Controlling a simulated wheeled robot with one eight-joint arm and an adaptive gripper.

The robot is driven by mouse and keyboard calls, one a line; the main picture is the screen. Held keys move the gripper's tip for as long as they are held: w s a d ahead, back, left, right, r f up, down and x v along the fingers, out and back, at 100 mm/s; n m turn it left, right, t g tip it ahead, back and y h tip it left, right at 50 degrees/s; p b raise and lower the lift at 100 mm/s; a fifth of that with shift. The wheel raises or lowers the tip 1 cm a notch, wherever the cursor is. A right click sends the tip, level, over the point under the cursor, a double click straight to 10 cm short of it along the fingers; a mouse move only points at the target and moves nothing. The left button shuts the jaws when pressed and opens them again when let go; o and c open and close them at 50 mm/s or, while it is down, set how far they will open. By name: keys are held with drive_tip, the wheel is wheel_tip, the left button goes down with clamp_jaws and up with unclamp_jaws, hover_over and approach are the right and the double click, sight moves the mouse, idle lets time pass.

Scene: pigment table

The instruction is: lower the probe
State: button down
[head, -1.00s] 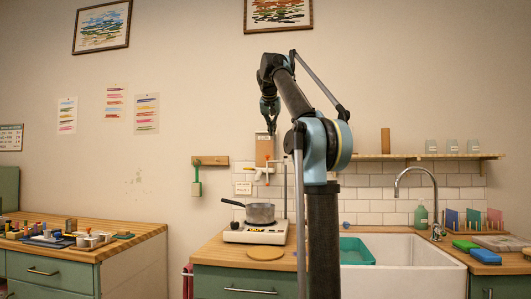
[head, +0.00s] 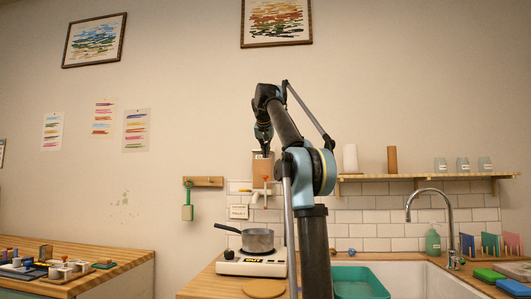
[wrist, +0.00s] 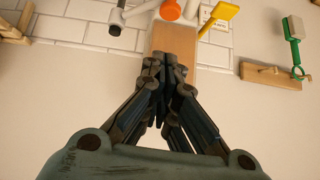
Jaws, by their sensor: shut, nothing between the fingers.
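My gripper (head: 264,142) is raised high, in front of the wall above the hot plate, its fingers closed and empty. In the wrist view my gripper (wrist: 168,68) overlaps a wooden board (wrist: 178,45); I cannot tell whether they touch. The board (head: 263,164) also shows in the head view. By it are an orange knob (wrist: 170,10), a white arm with a dark end (wrist: 116,20) and a yellow paddle (wrist: 222,14). I cannot tell for sure which part is the probe. A grey saucepan (head: 257,241) stands on a white hot plate (head: 252,267) below.
A wooden rack (head: 204,181) with a green-handled tool (head: 187,206) is on the wall to the left. A shelf (head: 420,178) with jars is at right. A white sink (head: 420,282) with a tap (head: 433,191) and a teal basin (head: 358,281) lies below it. A round wooden board (head: 263,288) lies by the hot plate.

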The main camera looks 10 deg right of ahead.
drive_tip(key=x, duration=0.5)
wheel_tip(320, 180, down, 3)
drive_tip(key=shift+w+f, duration=0.1)
drive_tip(key=shift+f, duration=0.5)
